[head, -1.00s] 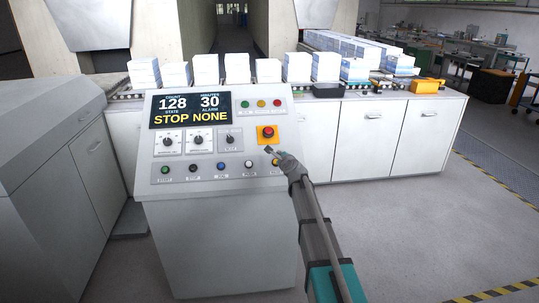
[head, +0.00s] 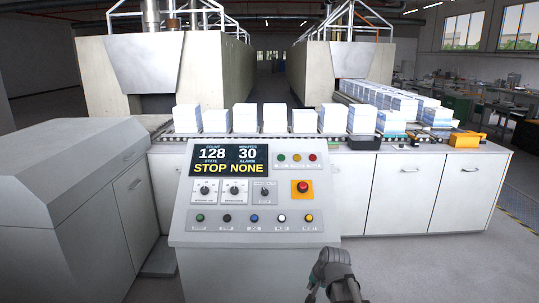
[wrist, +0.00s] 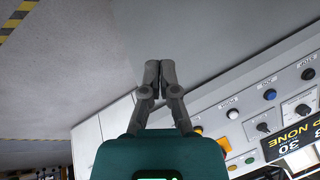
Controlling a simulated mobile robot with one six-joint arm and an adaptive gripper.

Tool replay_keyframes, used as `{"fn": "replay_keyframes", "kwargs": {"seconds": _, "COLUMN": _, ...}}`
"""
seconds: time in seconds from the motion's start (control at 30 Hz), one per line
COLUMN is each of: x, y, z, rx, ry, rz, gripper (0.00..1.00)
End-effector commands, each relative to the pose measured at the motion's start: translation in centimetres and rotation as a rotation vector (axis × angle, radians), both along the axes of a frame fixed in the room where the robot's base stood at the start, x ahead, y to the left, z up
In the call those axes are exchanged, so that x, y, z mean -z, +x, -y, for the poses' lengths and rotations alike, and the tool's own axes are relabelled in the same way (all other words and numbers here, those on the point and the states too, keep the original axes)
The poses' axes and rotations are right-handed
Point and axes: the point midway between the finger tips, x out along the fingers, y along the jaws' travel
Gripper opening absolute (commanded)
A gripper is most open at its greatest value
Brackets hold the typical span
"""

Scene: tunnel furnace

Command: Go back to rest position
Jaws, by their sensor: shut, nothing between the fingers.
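My gripper (head: 328,258) is at the lower right of the head view, in front of the right edge of the control panel (head: 255,212). In the wrist view its two fingers (wrist: 159,66) are together with nothing between them. The panel's display reads count 128, minutes 30, state STOP, alarm NONE. A red emergency button (head: 303,187) on a yellow plate sits at the panel's right side. A row of coloured push buttons (head: 254,217) runs along the panel's lower part. The gripper is apart from the buttons.
A grey cabinet (head: 60,200) stands close on the left. Behind the panel, a white counter (head: 400,190) carries several white stacks (head: 274,118) on a conveyor. A yellow item (head: 466,139) lies at its right end. Open floor (wrist: 70,70) shows in the wrist view.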

Motion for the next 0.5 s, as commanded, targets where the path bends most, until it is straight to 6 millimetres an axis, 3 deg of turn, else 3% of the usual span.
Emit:
{"fn": "replay_keyframes", "kwargs": {"seconds": 0.03, "x": -0.2, "y": -2.9, "z": 0.4, "rx": -0.067, "ry": -0.055, "rz": -0.044, "gripper": 0.00}}
{"fn": "replay_keyframes", "kwargs": {"seconds": 0.2, "x": 0.0, "y": -9.3, "z": 2.0, "rx": -0.274, "ry": -0.208, "rz": -0.195, "gripper": 0.00}}
{"fn": "replay_keyframes", "kwargs": {"seconds": 0.33, "x": -0.1, "y": -12.4, "z": 2.9, "rx": -0.374, "ry": -0.269, "rz": -0.274, "gripper": 0.00}}
{"fn": "replay_keyframes", "kwargs": {"seconds": 0.5, "x": -0.2, "y": -13.8, "z": 3.3, "rx": -0.424, "ry": -0.296, "rz": -0.317, "gripper": 0.00}}
